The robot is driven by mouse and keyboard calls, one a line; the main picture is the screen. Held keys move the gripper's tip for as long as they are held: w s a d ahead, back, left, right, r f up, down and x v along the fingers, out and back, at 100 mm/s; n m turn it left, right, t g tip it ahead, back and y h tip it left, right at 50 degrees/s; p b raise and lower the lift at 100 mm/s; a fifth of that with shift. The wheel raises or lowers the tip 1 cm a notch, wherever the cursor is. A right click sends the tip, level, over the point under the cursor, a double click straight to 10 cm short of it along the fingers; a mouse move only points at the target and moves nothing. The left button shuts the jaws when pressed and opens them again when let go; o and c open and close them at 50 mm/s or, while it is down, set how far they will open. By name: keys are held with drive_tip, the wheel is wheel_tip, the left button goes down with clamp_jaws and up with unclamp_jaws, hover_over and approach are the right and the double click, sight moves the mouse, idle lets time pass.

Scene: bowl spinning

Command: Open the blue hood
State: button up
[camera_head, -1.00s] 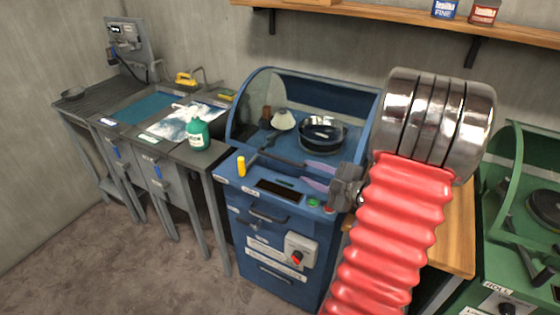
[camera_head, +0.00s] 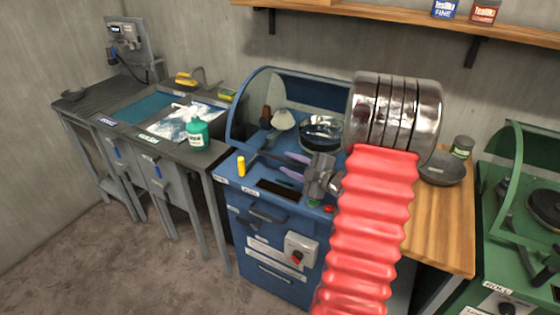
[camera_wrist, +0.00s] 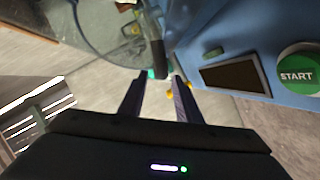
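The blue hood (camera_head: 246,95) is a clear curved cover with a blue frame on the blue machine (camera_head: 262,230). It looks lowered over a dark round bowl (camera_head: 322,131). In the wrist view, its clear panel (camera_wrist: 105,30) fills the upper left, and a dark bar (camera_wrist: 156,45), apparently its handle, lies just beyond my fingertips. My gripper (camera_wrist: 159,77) is open, with its two fingers apart and nothing seen between them. In the head view, my gripper (camera_head: 292,165) is at the hood's lower front edge. Whether it touches the bar cannot be told.
A green START button (camera_wrist: 298,75) and a dark display (camera_wrist: 235,76) are on the machine's panel. A yellow cylinder (camera_head: 241,166) stands at the panel's left. A wooden bench (camera_head: 445,225) and a green machine (camera_head: 515,260) are to the right. A grey sink table (camera_head: 185,150) is to the left.

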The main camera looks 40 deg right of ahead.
sight(279, 159)
drive_tip(key=shift+x, duration=2.35)
drive_tip(key=shift+c, duration=0.5)
clamp_jaws()
drive_tip(key=shift+f, duration=0.1)
drive_tip(key=shift+a, duration=0.35)
drive_tip(key=shift+d, duration=0.15)
